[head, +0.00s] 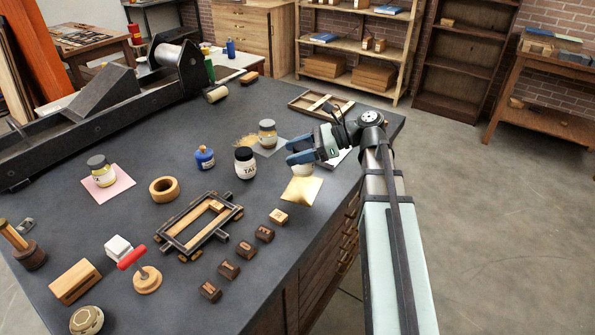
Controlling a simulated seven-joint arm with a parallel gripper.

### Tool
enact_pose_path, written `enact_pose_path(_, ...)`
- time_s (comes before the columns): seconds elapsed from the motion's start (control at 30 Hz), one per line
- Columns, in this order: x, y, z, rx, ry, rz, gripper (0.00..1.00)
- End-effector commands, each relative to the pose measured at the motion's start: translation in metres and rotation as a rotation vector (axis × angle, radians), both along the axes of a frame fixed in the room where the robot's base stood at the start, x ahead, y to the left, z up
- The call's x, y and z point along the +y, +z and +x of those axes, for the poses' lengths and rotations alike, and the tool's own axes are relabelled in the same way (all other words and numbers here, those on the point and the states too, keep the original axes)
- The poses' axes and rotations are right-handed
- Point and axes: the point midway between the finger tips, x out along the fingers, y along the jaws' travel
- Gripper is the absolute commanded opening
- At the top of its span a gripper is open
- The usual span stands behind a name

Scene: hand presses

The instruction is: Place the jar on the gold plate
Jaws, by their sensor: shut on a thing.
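My gripper (303,153) is shut on a small pale jar (303,169), mostly hidden by the fingers, so only its lower part shows. The jar is upright over the far part of the gold plate (301,192). I cannot tell whether its base touches the plate. The gold plate is a thin square sheet on the dark table, near its right edge.
A white jar with a black lid (245,165) stands just left of my gripper. Another jar (267,134) is on a grey sheet behind it, and one (100,172) on a pink sheet. A blue bottle (205,158) and a black metal frame (199,226) stand left.

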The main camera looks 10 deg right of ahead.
Motion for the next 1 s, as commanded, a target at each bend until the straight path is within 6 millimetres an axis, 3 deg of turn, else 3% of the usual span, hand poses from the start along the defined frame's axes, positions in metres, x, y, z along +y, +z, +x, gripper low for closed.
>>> enact_pose_path(0.63, 0.000, -0.057, 0.000, 0.001, -0.001, -0.001, 0.20)
enact_pose_path(1.0, 0.000, -0.061, 0.000, -0.001, -0.002, -0.001, 0.20)
